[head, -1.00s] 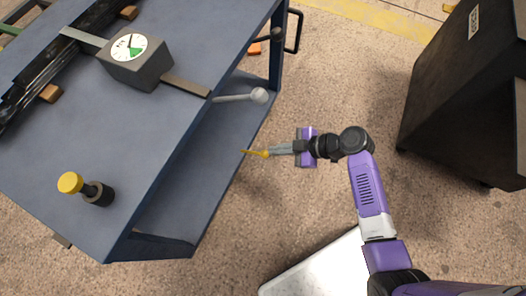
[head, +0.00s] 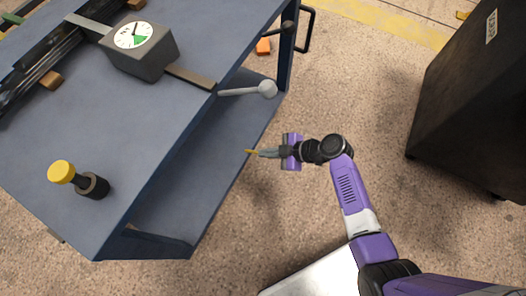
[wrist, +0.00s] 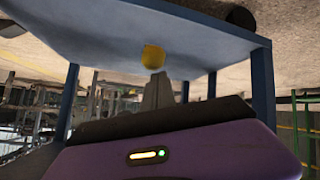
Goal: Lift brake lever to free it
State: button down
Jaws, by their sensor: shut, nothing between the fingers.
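The brake lever (head: 247,92) is a grey rod with a pale ball knob at its end. It sticks out to the right from beneath the blue cart's top edge, in the head view. My gripper (head: 251,152) is shut and empty, its yellow fingertips pointing left towards the cart's side. It appears below the lever's knob in the picture, apart from it. In the wrist view the closed yellow fingertips (wrist: 153,57) show against the cart's blue panel; I cannot make out the lever there.
The blue cart (head: 130,120) carries a gauge box (head: 145,50) and a yellow-capped plunger (head: 62,172). A black handle (head: 307,30) sticks out at its far end. A dark cabinet (head: 470,110) stands at right. Bare floor lies between.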

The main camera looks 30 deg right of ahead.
jog(key=shift+s+d+f, duration=0.15)
jog(key=shift+d+f, duration=0.05)
jog(key=shift+d, duration=0.15)
jog(key=shift+s+d+f+b, duration=0.15)
jog(key=shift+d+f+b, duration=0.1)
jog(key=shift+f+b, duration=0.3)
jog(key=shift+s+d+b, duration=0.15)
jog(key=shift+d+b, duration=0.1)
jog(key=shift+b, duration=0.15)
jog(key=shift+a+r, duration=0.1)
